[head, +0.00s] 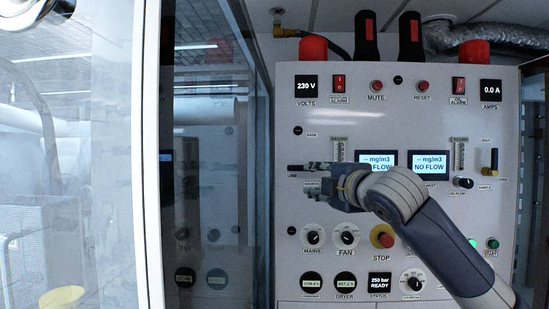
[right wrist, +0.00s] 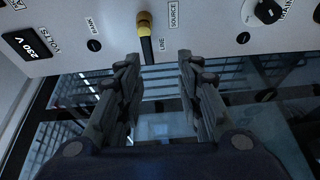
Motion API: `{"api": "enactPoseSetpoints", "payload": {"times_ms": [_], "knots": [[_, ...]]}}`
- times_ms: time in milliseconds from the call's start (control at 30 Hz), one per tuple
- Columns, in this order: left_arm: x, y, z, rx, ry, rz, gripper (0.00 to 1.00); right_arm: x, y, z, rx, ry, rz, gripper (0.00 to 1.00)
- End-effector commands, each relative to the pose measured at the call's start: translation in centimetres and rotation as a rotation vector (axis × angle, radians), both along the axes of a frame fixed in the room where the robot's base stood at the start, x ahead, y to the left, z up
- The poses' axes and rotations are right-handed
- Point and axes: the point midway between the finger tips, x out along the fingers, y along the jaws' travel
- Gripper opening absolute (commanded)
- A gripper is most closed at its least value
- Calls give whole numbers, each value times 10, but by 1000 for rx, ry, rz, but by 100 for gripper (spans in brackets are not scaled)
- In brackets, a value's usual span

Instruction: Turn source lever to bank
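The source lever (right wrist: 147,48) has a black handle and a yellow hub (right wrist: 145,22), beside the SOURCE label (right wrist: 173,15). Its handle points toward the LINE label (right wrist: 163,44). In the head view the black handle (head: 296,167) lies level, pointing left, and its hub is hidden by my gripper. The BANK label (head: 311,135) is above it. My right gripper (right wrist: 160,62) is open at the lever, its fingers apart on either side of the handle's line. I cannot tell whether either finger touches it. It also shows in the head view (head: 318,180). My left gripper is not in view.
Below the lever are the MAINS knob (head: 312,237), the FAN knob (head: 347,238) and the red STOP button (head: 382,236). Two NO FLOW displays (head: 429,164) sit to the right. A glass door with a white frame (head: 149,150) stands left of the panel.

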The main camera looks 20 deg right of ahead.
Motion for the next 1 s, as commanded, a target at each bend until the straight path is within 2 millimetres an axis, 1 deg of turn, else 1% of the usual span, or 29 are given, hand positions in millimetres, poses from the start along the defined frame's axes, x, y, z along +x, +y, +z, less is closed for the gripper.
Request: {"api": "enactPoseSetpoints", "payload": {"times_ms": [33,100,167,267,500,600,700,833,1000], "knots": [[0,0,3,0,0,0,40,-7,0,11,-19,-9,-3,33],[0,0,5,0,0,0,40,-11,1,17,-33,-13,-2,33],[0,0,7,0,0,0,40,-8,1,18,-35,-14,-2,33],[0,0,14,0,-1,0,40,4,0,19,-33,-12,-2,33],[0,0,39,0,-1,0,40,50,-2,21,-31,-11,-2,33],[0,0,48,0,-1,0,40,68,-3,20,-31,-13,-2,33],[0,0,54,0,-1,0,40,81,-4,19,-31,-13,-2,33],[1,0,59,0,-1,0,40,92,-5,18,-32,-15,-2,33],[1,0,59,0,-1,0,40,96,-5,17,-33,-17,-2,33]]}}
